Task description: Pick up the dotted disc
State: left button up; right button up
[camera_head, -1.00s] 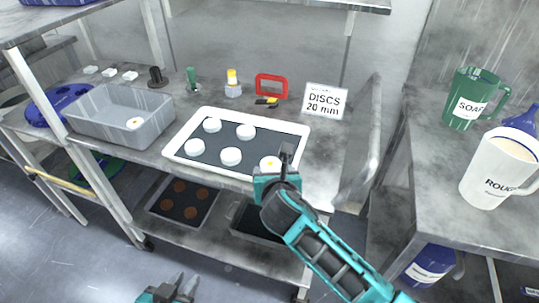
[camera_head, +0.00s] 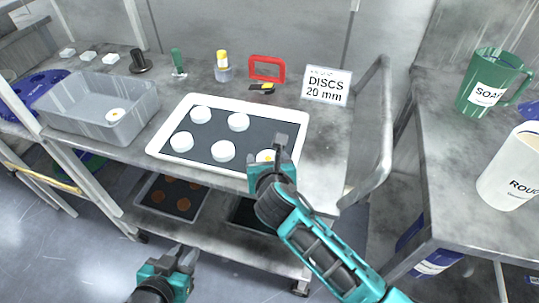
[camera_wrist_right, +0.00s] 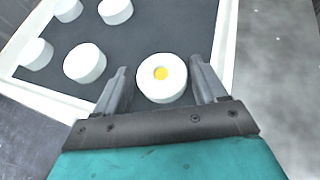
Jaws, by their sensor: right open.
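The dotted disc (camera_wrist_right: 162,78) is white with a yellow dot and lies in the white tray (camera_head: 152,143) on its dark liner. In the head view the disc (camera_head: 265,155) is partly hidden by my right gripper (camera_head: 279,150). In the right wrist view my right gripper (camera_wrist_right: 160,88) is open, with one finger on each side of the disc; I cannot tell whether they touch it. My left gripper (camera_head: 186,260) is low in front of the cart, away from the tray, with its fingers apart and empty.
Several plain white discs (camera_head: 223,151) lie in the tray. A grey bin (camera_head: 75,108) at the left holds another disc with a yellow dot (camera_head: 115,114). A red frame (camera_head: 267,68) and a sign (camera_head: 326,86) stand behind. A metal rail (camera_head: 386,130) rises at the cart's right.

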jog(key=shift+d+f, duration=0.1)
jog(key=shift+f, duration=0.1)
jog(key=shift+s, duration=0.15)
jog(key=shift+c, duration=0.3)
jog(key=c, duration=0.7)
jog(key=shift+c, duration=0.6)
